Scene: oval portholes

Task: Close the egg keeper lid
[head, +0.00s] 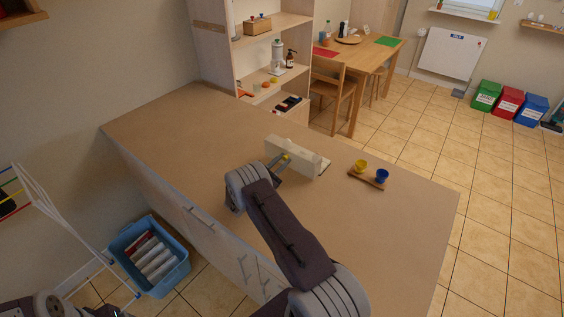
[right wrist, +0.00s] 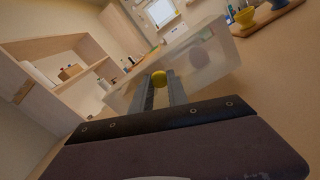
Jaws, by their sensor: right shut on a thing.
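The egg keeper (head: 306,165) is a pale, whitish box on the counter; its upright pale panel faces my right arm. In the right wrist view, this panel (right wrist: 212,58) is translucent, with a dark rounded shape showing through it. I cannot tell the lid's exact angle. My right gripper (head: 280,165) reaches the panel's near face. My left gripper is out of view.
A wooden board (head: 366,180) with a yellow cup (head: 361,164) and a blue cup (head: 382,175) lies right of the keeper. The counter (head: 190,140) is clear to the left and in front. Open shelves (head: 270,75) stand behind. A blue crate (head: 150,256) is on the floor.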

